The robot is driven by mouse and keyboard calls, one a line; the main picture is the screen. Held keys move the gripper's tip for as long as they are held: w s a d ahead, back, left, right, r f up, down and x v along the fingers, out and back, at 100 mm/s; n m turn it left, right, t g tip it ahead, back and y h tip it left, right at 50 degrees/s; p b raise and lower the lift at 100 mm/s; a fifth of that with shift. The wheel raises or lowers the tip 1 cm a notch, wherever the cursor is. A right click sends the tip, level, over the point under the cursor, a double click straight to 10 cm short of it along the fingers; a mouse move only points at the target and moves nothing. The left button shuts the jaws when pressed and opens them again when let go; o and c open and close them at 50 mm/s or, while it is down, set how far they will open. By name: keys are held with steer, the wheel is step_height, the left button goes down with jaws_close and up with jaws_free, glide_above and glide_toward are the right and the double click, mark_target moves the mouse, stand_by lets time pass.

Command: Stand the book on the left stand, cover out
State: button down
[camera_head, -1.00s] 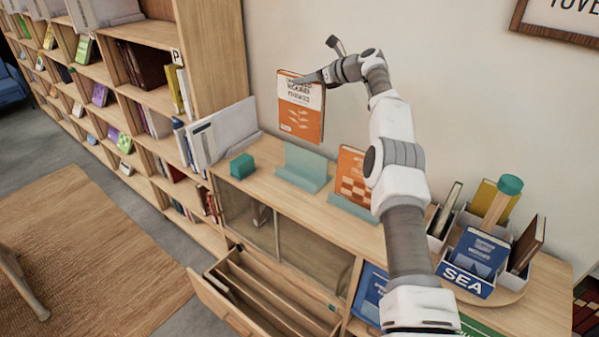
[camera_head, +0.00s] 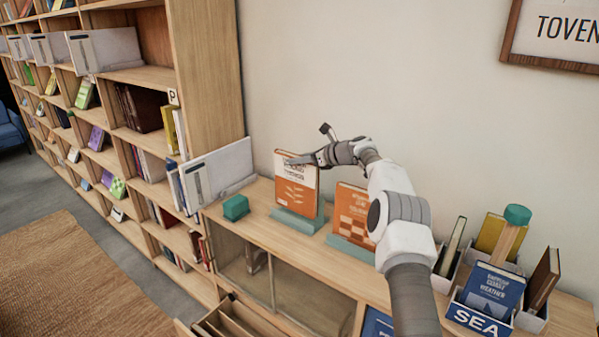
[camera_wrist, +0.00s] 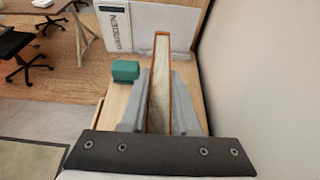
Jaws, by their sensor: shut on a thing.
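An orange and white book (camera_head: 296,188) stands upright at the left stand (camera_head: 298,221), a teal stand on the cabinet top, with its cover facing out into the room. My gripper (camera_head: 309,160) is shut on the book's upper edge. In the wrist view the book (camera_wrist: 160,85) shows edge-on between the two grey fingers of my gripper (camera_wrist: 160,110). The book's lower edge is at the stand's ledge; I cannot tell whether it bears on it. The book hides most of the stand's back plate.
A second orange book (camera_head: 352,214) stands on the right stand (camera_head: 350,247). A teal block (camera_head: 236,208) lies to the left, before a white binder (camera_head: 220,175). The SEA box (camera_head: 480,318) and other book boxes stand at the right. An open drawer (camera_head: 232,322) juts out below.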

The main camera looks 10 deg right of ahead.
mark_target(300, 170)
steer(key=shift+f, duration=1.75)
steer(key=shift+f, duration=0.2)
steer(key=c, duration=0.6)
jaws_free()
steer(key=shift+c, duration=0.2)
